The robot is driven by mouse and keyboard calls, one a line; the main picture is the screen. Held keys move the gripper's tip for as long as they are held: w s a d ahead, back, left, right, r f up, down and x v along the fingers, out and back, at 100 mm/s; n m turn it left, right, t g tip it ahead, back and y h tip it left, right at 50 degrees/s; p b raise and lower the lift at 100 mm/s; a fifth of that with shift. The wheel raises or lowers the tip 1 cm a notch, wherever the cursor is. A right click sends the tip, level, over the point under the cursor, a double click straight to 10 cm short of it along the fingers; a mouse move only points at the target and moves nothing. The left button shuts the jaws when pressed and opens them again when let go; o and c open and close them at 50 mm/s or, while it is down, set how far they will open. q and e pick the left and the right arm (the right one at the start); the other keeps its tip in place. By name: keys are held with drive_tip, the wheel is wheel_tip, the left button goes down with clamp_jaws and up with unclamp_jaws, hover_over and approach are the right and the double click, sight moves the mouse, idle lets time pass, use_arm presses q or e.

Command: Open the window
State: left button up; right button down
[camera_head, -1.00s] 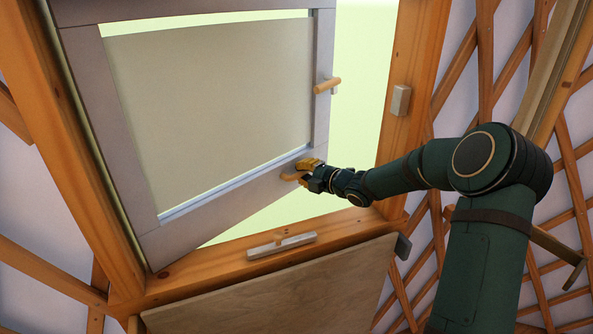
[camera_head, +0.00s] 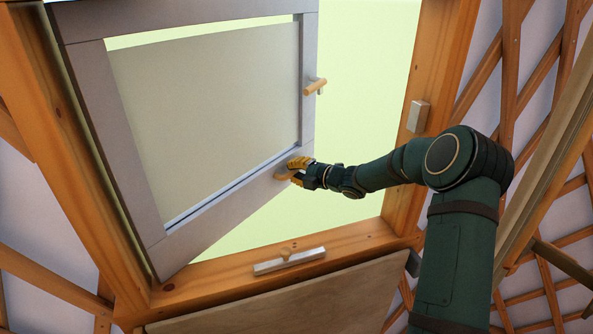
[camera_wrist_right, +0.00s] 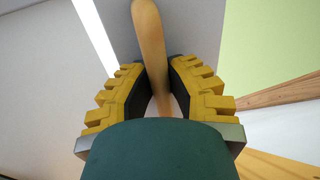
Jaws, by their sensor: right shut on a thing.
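The window sash (camera_head: 222,211) is grey-framed with a pale pane and is hinged at the left. It stands swung out of its wooden frame (camera_head: 433,75), with a wide gap at its right side. My right gripper (camera_head: 288,172) is at the sash's lower rail, near its right corner. In the right wrist view my right gripper (camera_wrist_right: 157,85) has its yellow, dark-padded fingers closed on both sides of a wooden handle (camera_wrist_right: 150,40). Another wooden handle (camera_head: 315,87) sits on the sash's right stile. My left gripper is not in view.
A grey catch block (camera_head: 418,116) is on the right jamb and a grey latch piece (camera_head: 289,261) is on the sill. A wooden board (camera_head: 290,300) lies below the sill. Lattice walls stand on both sides.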

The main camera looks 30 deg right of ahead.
idle(0.3)
drive_tip(key=c, duration=0.9)
unclamp_jaws()
drive_tip(key=v, duration=0.7)
drive_tip(key=shift+s, duration=0.2)
drive_tip(key=shift+r, duration=0.1)
